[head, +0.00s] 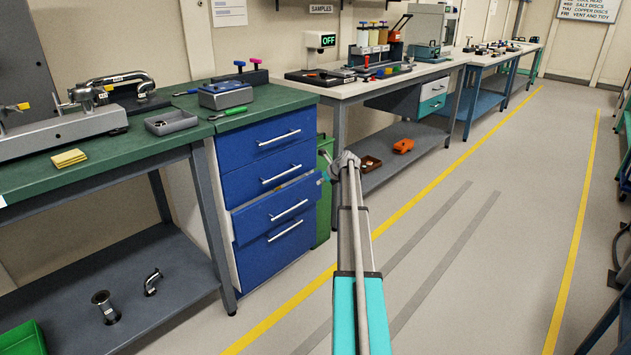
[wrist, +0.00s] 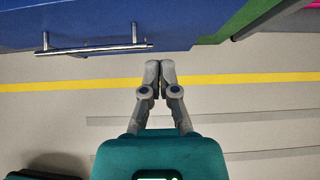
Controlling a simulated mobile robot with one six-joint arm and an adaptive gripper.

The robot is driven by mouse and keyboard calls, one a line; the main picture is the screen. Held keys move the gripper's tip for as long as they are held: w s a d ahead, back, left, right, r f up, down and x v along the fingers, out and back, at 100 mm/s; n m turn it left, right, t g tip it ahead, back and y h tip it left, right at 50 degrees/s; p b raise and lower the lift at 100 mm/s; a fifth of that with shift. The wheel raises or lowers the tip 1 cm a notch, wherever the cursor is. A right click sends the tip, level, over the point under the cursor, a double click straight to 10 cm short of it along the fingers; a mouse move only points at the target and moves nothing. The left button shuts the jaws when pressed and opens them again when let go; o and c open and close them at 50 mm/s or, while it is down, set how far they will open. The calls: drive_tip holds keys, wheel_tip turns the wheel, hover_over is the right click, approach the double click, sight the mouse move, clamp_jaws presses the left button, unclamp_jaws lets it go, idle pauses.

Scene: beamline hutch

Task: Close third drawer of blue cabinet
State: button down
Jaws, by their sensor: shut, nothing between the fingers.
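The blue cabinet (head: 228,160) stands under the green bench top in the head view, with several drawers with silver bar handles. The third drawer (head: 265,214) from the top sticks out a little; the other drawers look flush. Its handle (head: 289,211) is on the front. My gripper (head: 325,170) is to the right of the cabinet front, partly hidden by my arm. In the wrist view my gripper (wrist: 161,65) is shut and empty, its tips just right of a silver handle (wrist: 95,49) below a blue front. I cannot tell whether they touch it.
A green bin (head: 325,190) stands right of the cabinet. The left bench's lower shelf (head: 70,300) holds metal pipe fittings. A white-topped bench (head: 400,84) runs along the wall. The floor in front, with its yellow line (head: 300,300), is clear.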

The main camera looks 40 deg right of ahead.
drive_tip(key=shift+p+v, duration=1.8)
drive_tip(key=shift+v, duration=1.15)
drive_tip(key=c, duration=1.4)
unclamp_jaws()
drive_tip(key=c, duration=1.2)
unclamp_jaws()
drive_tip(key=shift+o, duration=1.2)
drive_tip(key=shift+a, duration=0.25)
drive_tip(key=shift+o, duration=1.4)
drive_tip(key=a+f+n+g+y, duration=0.1)
drive_tip(key=a+n, duration=0.6)
drive_tip(key=a, duration=1.1)
drive_tip(key=shift+w+f+n+g, duration=0.3)
drive_tip(key=shift+w+f+g, duration=0.15)
drive_tip(key=shift+w+g, duration=0.05)
drive_tip(key=s+a+f+n+g, duration=0.15)
drive_tip(key=s+a+n, duration=0.35)
drive_tip(key=a, duration=0.6)
drive_tip(key=s+a+n+g, duration=0.25)
drive_tip(key=a+n, duration=0.35)
drive_tip(key=a, duration=0.5)
drive_tip(key=s+a+f+n+g, duration=0.1)
drive_tip(key=s+a+n, duration=0.4)
drive_tip(key=a, duration=0.6)
drive_tip(key=s+a+n+g+h, duration=0.1)
drive_tip(key=s+a+n+g, duration=0.1)
drive_tip(key=s+a+n, duration=0.9)
drive_tip(key=shift+s+a+f+n+h, duration=0.35)
drive_tip(key=shift+a+f, duration=0.15)
drive_tip(key=shift+a, duration=0.1)
